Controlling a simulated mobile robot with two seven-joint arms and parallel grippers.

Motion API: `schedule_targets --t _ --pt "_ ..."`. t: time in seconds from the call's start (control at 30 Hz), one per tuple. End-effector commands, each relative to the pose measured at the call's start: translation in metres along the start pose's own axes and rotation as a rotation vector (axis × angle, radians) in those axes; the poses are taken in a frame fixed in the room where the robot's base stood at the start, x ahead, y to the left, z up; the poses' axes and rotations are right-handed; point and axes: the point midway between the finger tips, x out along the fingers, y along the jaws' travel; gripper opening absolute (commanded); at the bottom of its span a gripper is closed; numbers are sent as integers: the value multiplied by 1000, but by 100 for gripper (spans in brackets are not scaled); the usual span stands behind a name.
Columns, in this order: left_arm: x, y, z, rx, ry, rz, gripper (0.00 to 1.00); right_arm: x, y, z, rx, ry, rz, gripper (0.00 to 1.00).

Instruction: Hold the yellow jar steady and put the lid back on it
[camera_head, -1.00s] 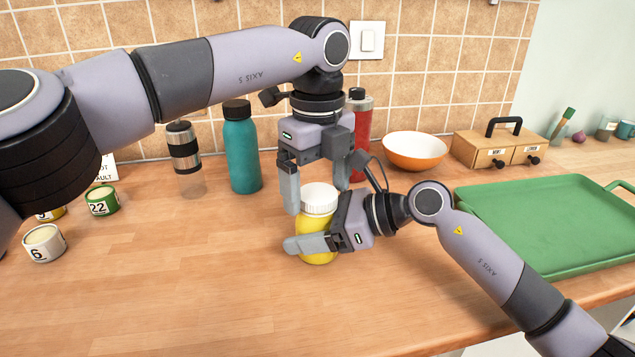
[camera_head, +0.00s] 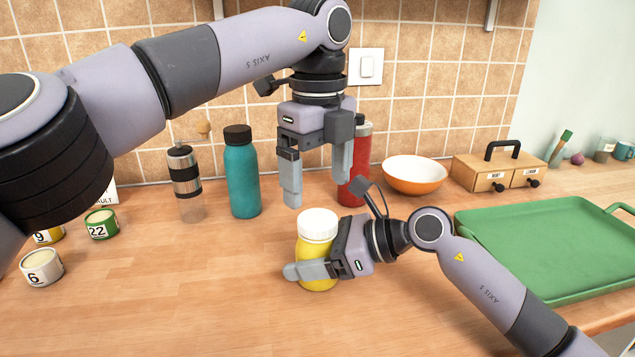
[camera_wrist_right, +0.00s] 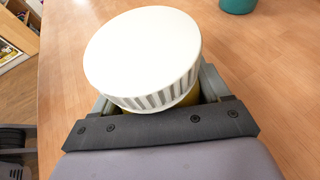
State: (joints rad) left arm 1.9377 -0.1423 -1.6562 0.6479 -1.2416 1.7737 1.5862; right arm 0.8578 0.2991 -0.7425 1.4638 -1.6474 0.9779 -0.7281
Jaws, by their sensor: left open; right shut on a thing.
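The yellow jar (camera_head: 318,262) stands on the wooden counter in the head view, with the white lid (camera_head: 318,224) on its top. My right gripper (camera_head: 312,268) is shut around the jar's body from the right, below the lid. In the right wrist view the lid (camera_wrist_right: 145,55) fills the middle, and a little of the yellow jar (camera_wrist_right: 190,97) shows under it. The lid looks seated there, but I cannot tell if it is screwed tight. My left gripper (camera_head: 317,188) is open and empty above the lid, fingers pointing down, apart from it.
A teal bottle (camera_head: 242,172), a grinder (camera_head: 186,180) and a red bottle (camera_head: 356,170) stand behind the jar. An orange bowl (camera_head: 414,174) and wooden box (camera_head: 497,171) are at the back. A green tray (camera_head: 560,288) lies right.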

Motion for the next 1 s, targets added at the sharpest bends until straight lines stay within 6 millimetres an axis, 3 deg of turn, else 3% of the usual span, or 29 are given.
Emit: schedule_targets --t 0.2,0.57,0.77,1.0 --pt "-22 0 -1 -180 2 1 88 0 0 0 0 0 0 0" --pt "-24 1 0 -206 1 3 88 0 0 0 0 0 0 0" --pt "-14 1 0 -205 2 6 88 0 0 0 0 0 0 0" --pt "18 2 0 -204 3 6 88 0 0 0 0 0 0 0"
